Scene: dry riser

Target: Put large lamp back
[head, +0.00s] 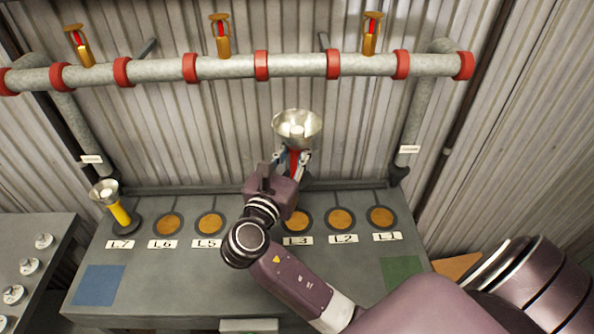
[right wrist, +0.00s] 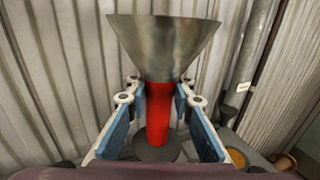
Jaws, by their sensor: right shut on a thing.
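A large lamp with a wide metal cone (head: 297,124) and a red body stands upright in my right gripper (head: 291,163), above the back part of the bench. In the right wrist view the red body (right wrist: 159,112) is between the blue finger pads, with a dark round base below it. My right gripper is shut on it. The bench (head: 180,285) has round copper-coloured spots labelled L1 (head: 381,218), L2 (head: 341,219), L3 (head: 298,222), L5 (head: 210,224) and L6 (head: 168,224). The L4 spot is hidden behind my arm. My left gripper is not in view.
A smaller yellow lamp (head: 117,207) stands at L7. A grey pipe (head: 290,66) with red rings and several brass sprinklers runs along the corrugated wall. A blue square (head: 98,285) and a green square (head: 403,277) mark the bench front.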

